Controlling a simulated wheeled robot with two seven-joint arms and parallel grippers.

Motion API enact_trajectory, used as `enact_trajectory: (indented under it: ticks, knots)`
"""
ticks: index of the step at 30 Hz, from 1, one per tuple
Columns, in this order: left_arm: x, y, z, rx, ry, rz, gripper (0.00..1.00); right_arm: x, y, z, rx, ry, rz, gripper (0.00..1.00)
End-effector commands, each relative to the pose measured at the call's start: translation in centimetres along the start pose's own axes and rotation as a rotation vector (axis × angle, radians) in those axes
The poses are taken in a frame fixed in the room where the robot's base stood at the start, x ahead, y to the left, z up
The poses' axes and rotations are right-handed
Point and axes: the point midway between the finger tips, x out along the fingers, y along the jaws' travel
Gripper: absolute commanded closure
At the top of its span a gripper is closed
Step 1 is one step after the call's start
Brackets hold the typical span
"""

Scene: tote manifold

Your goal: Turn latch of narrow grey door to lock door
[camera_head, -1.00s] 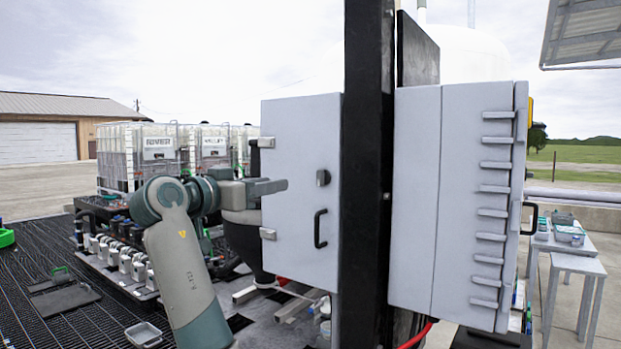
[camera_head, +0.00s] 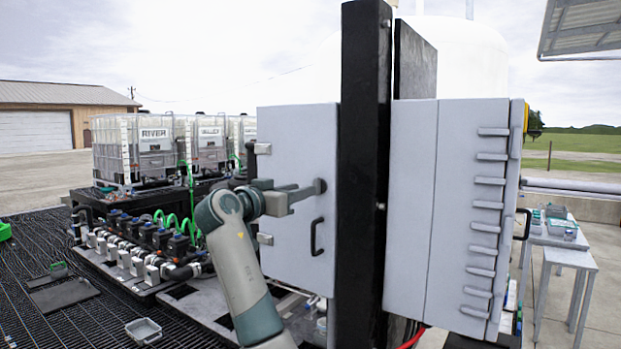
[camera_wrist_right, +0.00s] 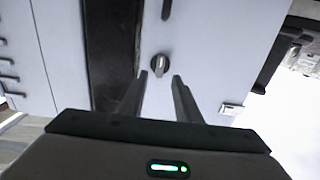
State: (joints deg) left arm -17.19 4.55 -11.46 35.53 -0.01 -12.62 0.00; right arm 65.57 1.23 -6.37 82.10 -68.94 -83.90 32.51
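The narrow grey door (camera_head: 290,135) is the flat panel left of the black post in the head view, and it looks closed. Its latch (camera_head: 321,185) is a small dark knob near the door's right edge, above a black handle (camera_head: 317,237). My right gripper (camera_head: 305,192) is in front of the door with its fingers pointing at the latch. In the right wrist view the gripper (camera_wrist_right: 161,77) is open, and the latch (camera_wrist_right: 160,63) shows between and just beyond the fingertips. Its pale grip bar looks nearly upright there. Whether the fingers touch it I cannot tell. My left gripper is not in view.
The black post (camera_head: 362,180) stands right beside the door's latch side. A wider grey cabinet (camera_head: 410,190) with several clamps is right of it. Hinges (camera_head: 264,239) sit on the door's left edge. White tanks and a pipe manifold are behind on the left.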

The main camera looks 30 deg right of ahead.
Motion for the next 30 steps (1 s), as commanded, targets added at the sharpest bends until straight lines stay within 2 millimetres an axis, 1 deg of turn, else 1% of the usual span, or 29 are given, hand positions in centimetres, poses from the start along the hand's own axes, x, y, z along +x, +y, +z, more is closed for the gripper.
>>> enact_trajectory:
  ticks: [1, 3, 6, 10, 15, 24, 26, 27, 28, 30]
  knots:
    - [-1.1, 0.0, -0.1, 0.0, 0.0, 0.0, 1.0, 1.0, 0.1, -0.5, -0.003, 0.0, 0.004, 0.7]
    - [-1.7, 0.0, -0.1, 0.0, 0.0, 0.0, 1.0, 2.1, 0.1, -0.5, -0.003, -0.001, 0.003, 0.7]
    - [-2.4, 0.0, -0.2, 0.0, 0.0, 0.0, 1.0, 3.5, 0.1, -0.4, -0.003, 0.0, 0.003, 0.7]
    - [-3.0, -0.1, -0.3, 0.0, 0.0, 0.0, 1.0, 4.8, 0.0, -0.2, -0.002, 0.0, 0.002, 0.7]
    - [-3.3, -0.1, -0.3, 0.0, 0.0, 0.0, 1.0, 5.5, 0.0, 0.0, -0.001, 0.0, 0.001, 0.7]
    - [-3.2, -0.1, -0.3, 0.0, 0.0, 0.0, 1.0, 5.6, 0.0, 0.0, 0.0, 0.0, 0.001, 0.7]
    - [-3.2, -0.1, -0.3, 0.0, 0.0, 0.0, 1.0, 5.6, 0.0, 0.0, 0.0, 0.0, 0.001, 0.84]
    - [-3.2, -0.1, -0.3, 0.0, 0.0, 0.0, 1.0, 5.5, 0.0, 0.0, 0.0, 0.0, 0.001, 0.93]
    - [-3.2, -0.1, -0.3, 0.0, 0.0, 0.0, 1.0, 5.5, 0.0, 0.0, 0.0, 0.0, 0.001, 1.0]
    - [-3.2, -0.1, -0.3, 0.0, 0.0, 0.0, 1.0, 5.5, 0.0, 0.0, 0.0, 0.0, 0.0, 1.0]
